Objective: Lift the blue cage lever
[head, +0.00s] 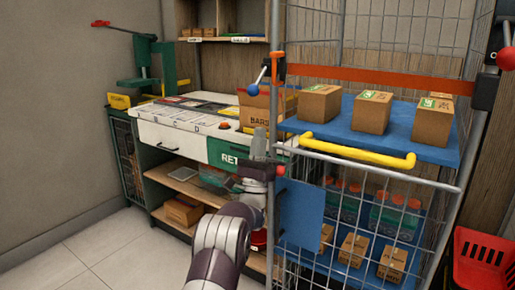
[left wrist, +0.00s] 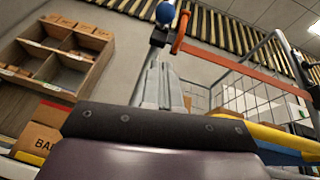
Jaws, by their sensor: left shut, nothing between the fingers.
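The blue cage lever has a blue ball knob (head: 253,90) on a short rod, fixed to the cage's left post by an orange bracket (head: 277,66). In the left wrist view the blue knob (left wrist: 166,13) shows at the top, above my fingers. My left gripper (head: 259,138) is shut and empty, pointing up. It is below the knob and apart from it, beside the cage's left post. The closed fingers also show in the left wrist view (left wrist: 160,82). My right gripper is not in view.
The wire cage has an orange strap (head: 375,78), a yellow handle (head: 360,150) and a blue shelf (head: 345,127) with several cartons. A red-knobbed lever (head: 506,59) is at far right, above a red basket (head: 480,262). A white-topped bench (head: 185,115) stands left.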

